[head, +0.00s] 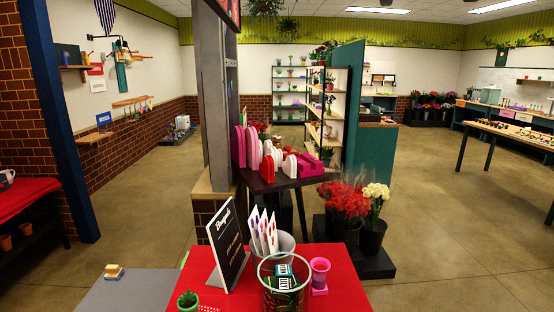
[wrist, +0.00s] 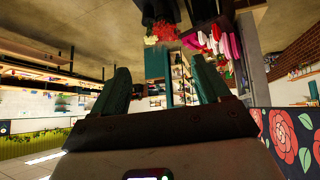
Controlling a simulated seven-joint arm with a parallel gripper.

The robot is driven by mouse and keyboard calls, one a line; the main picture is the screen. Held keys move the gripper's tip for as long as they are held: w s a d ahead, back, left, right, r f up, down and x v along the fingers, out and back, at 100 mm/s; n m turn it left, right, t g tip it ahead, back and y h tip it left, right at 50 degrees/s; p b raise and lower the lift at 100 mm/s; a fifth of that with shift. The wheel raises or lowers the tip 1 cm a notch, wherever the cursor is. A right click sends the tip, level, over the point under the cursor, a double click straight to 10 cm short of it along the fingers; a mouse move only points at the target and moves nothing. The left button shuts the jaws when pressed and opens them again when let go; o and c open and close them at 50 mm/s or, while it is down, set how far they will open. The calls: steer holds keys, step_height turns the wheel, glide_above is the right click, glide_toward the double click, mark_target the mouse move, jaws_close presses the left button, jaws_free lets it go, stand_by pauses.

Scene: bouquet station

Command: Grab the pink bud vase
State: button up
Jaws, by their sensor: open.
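The pink bud vase (head: 320,272) stands upright at the right part of the red table (head: 345,298) in the head view. How far the gripper is from the vase cannot be told.
A wire-like bin (head: 284,288) with green packets stands just left of the vase. Behind it is a white bucket (head: 285,243) with card sleeves. A black sign (head: 228,243) leans to the left.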

steer(key=w+d+r+m+t+h, duration=0.4)
steer(key=w+d+r+t+h, duration=0.25)
steer(key=w+d+r, duration=0.5)
steer(key=w+a+r+n+t+y, duration=0.1)
steer(key=w+a+r+n+t, duration=0.1)
steer(key=w+r+t, duration=0.4)
steer(key=n+g+y, duration=0.4)
steer(key=n+y, duration=0.5)
steer(key=y, duration=0.4)
glide_above(323, 274)
steer(key=s+d, duration=0.3)
steer(key=s, duration=0.2)
step_height(323, 274, down, 11)
step_height(323, 274, down, 70)
steer(key=g, duration=0.4)
steer(key=shift+n+y, duration=0.4)
steer(key=shift+y, duration=0.15)
steer(key=w+a+f, duration=0.2)
steer(key=w+f, duration=0.1)
steer(key=shift+w+f, duration=0.1)
steer(key=shift+w, duration=0.15)
steer(key=shift+x, duration=3.05)
steer(key=shift+d, duration=0.15)
steer(key=c, duration=1.3)
